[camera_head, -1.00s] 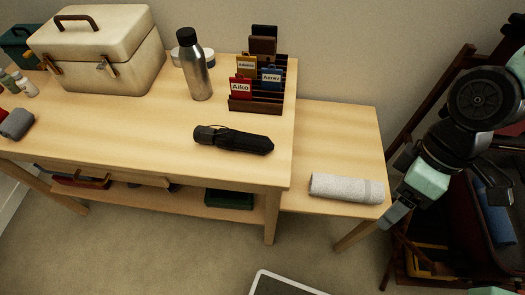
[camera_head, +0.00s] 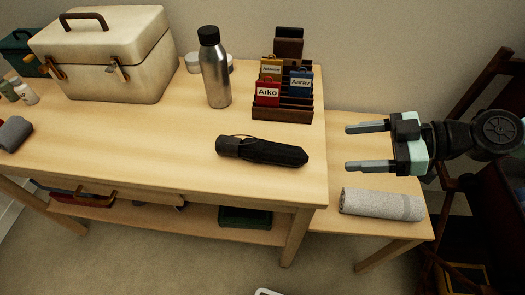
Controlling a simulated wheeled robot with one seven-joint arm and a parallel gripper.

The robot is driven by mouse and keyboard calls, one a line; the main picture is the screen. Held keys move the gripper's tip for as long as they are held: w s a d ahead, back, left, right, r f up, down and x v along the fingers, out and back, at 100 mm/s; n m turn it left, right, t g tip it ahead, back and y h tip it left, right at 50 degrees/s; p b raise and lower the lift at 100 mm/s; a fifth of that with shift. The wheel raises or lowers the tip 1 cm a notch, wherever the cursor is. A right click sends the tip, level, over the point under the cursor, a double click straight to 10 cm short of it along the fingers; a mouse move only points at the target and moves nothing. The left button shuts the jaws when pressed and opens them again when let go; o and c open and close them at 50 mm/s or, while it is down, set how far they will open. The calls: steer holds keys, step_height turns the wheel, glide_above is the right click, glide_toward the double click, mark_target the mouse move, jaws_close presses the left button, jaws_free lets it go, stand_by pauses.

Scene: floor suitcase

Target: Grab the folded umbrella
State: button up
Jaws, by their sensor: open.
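The folded umbrella (camera_head: 263,151) is black and compact. It lies on the wooden table near its front right edge, with its handle end to the left and a thin strap loop by the handle. My gripper (camera_head: 366,147) is open and empty, to the right of the umbrella and above the lower side table. Its two grey fingers point left, toward the umbrella, and touch nothing.
A steel bottle (camera_head: 215,68) and a card rack (camera_head: 283,112) with name tags stand behind the umbrella. A cream case (camera_head: 105,55) is at the back left. A rolled grey towel (camera_head: 382,204) lies on the lower side table (camera_head: 345,135). The table is clear around the umbrella.

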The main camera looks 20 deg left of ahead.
mark_target(281, 154)
steer(key=x, duration=1.6)
steer(key=shift+s, duration=0.2)
